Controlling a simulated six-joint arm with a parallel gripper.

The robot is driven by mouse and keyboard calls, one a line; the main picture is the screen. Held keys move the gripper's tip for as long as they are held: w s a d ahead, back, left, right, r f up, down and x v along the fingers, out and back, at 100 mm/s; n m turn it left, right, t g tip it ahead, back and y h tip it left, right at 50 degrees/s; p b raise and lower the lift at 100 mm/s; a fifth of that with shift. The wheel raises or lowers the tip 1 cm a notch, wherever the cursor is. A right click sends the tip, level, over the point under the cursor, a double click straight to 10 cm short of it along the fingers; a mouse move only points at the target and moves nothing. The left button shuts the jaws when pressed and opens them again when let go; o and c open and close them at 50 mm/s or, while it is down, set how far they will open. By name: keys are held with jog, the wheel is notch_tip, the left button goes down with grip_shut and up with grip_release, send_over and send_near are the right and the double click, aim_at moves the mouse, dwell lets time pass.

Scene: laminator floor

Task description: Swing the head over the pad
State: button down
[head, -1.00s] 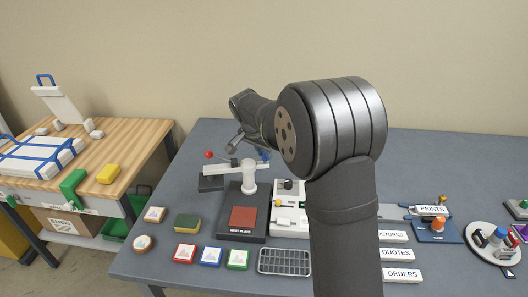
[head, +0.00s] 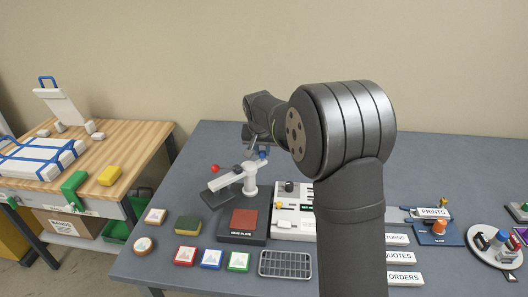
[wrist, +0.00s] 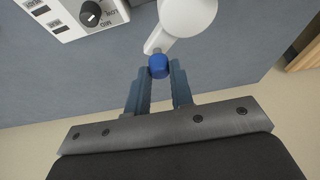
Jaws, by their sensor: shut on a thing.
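The press has a white swing head (head: 226,181) with a dark block (head: 216,199) under its outer end and a red ball (head: 215,168). It pivots on a white post (head: 250,180) behind the pad. The head points left and slightly forward, to the left of the red-brown pad (head: 244,220) on its black base; the pad is uncovered. My gripper (head: 262,154) is behind the post, at a blue knob on the head's short tail. In the wrist view the fingertips are shut on the blue knob (wrist: 159,66), beside the white post top (wrist: 188,14).
A white control box (head: 290,226) with a dark dial stands right of the pad. Stamped blocks (head: 211,258), a sponge (head: 188,224) and a grey rack (head: 286,264) lie in front. My arm hides part of the table's middle. A wooden bench stands at left.

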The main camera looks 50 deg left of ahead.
jog(key=shift+s+a+n+g+y, duration=0.2)
jog(key=shift+a+n+g, duration=0.4)
jog(key=shift+n, duration=0.9)
jog(key=shift+s+a+n+g+y, duration=0.25)
jog(key=shift+a+n+g, duration=0.3)
jog(key=shift+n, duration=0.95)
jog(key=shift+s+a+n+g+y, duration=0.2)
jog(key=shift+a+n+g, duration=0.4)
jog(key=shift+n, duration=0.9)
jog(key=shift+a, duration=0.15)
jog(key=c, duration=1.3)
grip_release()
jog(key=shift+o, duration=0.2)
jog(key=v, duration=1.7)
jog(key=shift+s, duration=0.15)
jog(key=shift+r, duration=0.1)
